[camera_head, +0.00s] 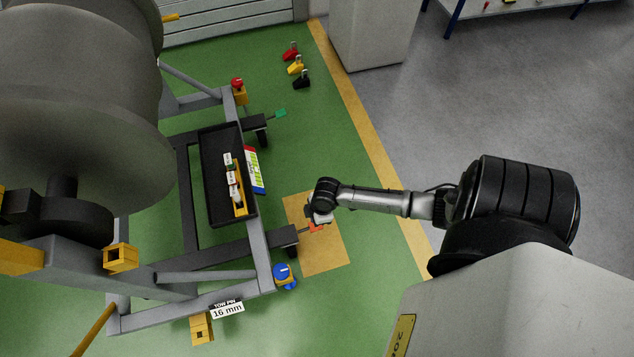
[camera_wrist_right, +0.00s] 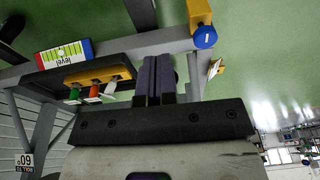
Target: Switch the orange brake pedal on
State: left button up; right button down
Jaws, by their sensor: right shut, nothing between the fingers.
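The orange brake pedal (camera_head: 315,228) shows as a small orange patch at the end of a dark beam, over a tan floor patch. My right gripper (camera_head: 318,216) is right above it in the head view and hides part of it. I cannot tell whether they touch. In the right wrist view the two dark fingers of my right gripper (camera_wrist_right: 155,78) are together, with nothing between them. I cannot make out the pedal in the right wrist view. My left gripper is not in view.
A green pedal (camera_head: 279,114) is farther back. Open green floor lies right of the frame.

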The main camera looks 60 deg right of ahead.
jog(key=w+d+f+b, duration=0.1)
jog(key=d+f+b, duration=0.2)
jog(key=f+b, duration=0.2)
jog(key=w+d+f+b, duration=0.1)
jog(key=d+f+b, duration=0.3)
jog(key=f, duration=0.6)
jog(key=shift+d+b, duration=0.2)
jog(key=shift+b, duration=0.4)
jog(key=shift+w, duration=0.1)
jog(key=shift+f, duration=0.1)
jog(key=f+b, duration=0.2)
jog(key=f, duration=0.1)
jog(key=f+b, duration=0.3)
jog(key=f, duration=0.1)
jog(key=w+a+f+b, duration=0.1)
jog(key=f+b, duration=0.2)
jog(key=f, duration=0.1)
jog(key=shift+w+a+f, duration=0.1)
jog(key=shift+f, duration=0.1)
jog(key=shift+s+d+f+b, duration=0.15)
jog(key=shift+f+b, duration=0.35)
jog(key=shift+f, duration=0.05)
jog(key=shift+s+d+f+b, duration=0.15)
jog(key=shift+f+b, duration=0.3)
jog(key=shift+f, duration=0.05)
